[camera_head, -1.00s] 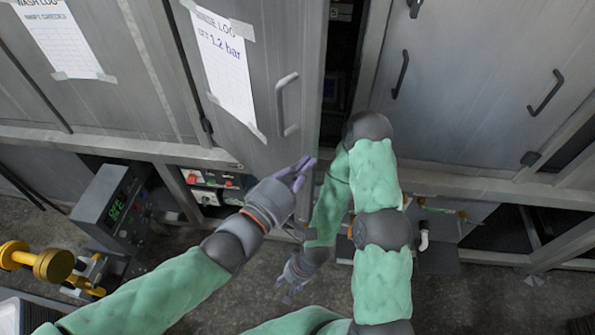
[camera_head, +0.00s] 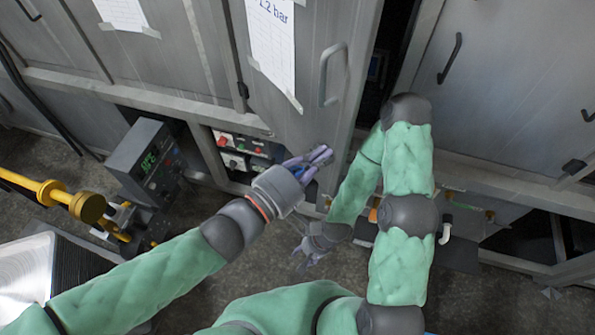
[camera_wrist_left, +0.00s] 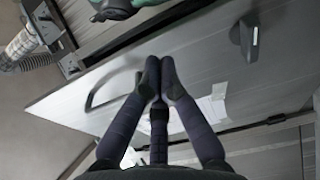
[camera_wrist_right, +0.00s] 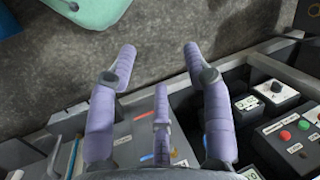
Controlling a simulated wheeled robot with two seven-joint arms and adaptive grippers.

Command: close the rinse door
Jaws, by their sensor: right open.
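The rinse door (camera_head: 305,118) is a grey metal panel with a taped log sheet (camera_head: 272,42) and a bar handle (camera_head: 332,75). It stands ajar, with a dark gap along its right edge. My left gripper (camera_head: 320,156) is shut and empty in front of the door's lower part, below the handle. In the left wrist view its fingertips (camera_wrist_left: 160,75) meet before the door panel (camera_wrist_left: 188,70), beside the handle (camera_wrist_left: 108,92); I cannot tell whether they touch it. My right gripper (camera_head: 303,262) is low near the floor, open and empty; its spread fingers (camera_wrist_right: 158,55) show in its wrist view.
A control box with a green display (camera_head: 148,160) and yellow pipework (camera_head: 85,205) stand at left. Buttons (camera_head: 240,145) sit under the cabinet. My right arm passes just right of the door's lower edge. Grey floor lies below.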

